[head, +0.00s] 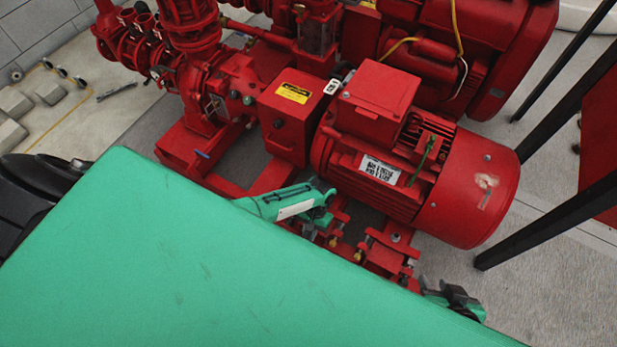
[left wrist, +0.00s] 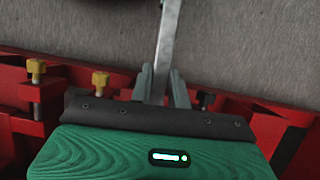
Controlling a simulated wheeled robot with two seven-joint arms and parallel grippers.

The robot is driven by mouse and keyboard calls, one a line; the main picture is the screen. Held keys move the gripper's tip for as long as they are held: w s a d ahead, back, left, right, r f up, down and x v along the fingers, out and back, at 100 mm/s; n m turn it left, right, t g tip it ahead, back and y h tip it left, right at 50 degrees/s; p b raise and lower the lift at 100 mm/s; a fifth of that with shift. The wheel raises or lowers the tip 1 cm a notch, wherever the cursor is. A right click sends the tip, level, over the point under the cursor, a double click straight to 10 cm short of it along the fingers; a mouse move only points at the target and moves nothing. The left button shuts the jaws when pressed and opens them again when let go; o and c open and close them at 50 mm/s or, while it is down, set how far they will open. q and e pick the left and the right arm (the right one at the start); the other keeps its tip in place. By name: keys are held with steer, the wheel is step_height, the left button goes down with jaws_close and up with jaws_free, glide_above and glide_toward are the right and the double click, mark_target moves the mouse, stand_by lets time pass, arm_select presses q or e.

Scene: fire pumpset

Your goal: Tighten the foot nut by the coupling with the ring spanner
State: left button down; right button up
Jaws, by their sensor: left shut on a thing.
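My left gripper (head: 322,212) is low beside the near side of the red motor (head: 380,150), by the end toward the coupling guard (head: 290,112). In the left wrist view its fingers (left wrist: 160,88) are shut on a flat grey metal bar, the spanner (left wrist: 168,40). The spanner points away over the grey floor, and its far end is out of the picture. I cannot make out the spanner in the head view. The foot nut by the coupling is not clearly visible; my left gripper covers that area. My right gripper (head: 455,298) is partly hidden behind my green body, its jaws unclear.
Brass-coloured bolts stand on the red frame in the left wrist view (left wrist: 100,80). Another motor foot (head: 390,250) carries a grey nut (head: 396,237). Red pump pipework (head: 200,80) is at the left. Black posts (head: 550,230) stand at the right, with open floor between.

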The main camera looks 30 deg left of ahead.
arm_select(q)
steer(key=shift+d+r+p, duration=0.1)
steer(key=shift+r+p, duration=2.5)
steer(key=shift+p, duration=0.15)
steer(key=shift+f, duration=0.2)
steer(key=shift+d+f+n+b, duration=0.2)
steer(key=shift+d+f+b, duration=0.05)
steer(key=shift+f+b, duration=0.3)
steer(key=shift+d+f+n+b, duration=0.2)
steer(key=shift+f+b, duration=0.2)
steer(key=shift+f, duration=0.1)
steer(key=shift+f+b, duration=1.15)
steer(key=shift+f, duration=0.2)
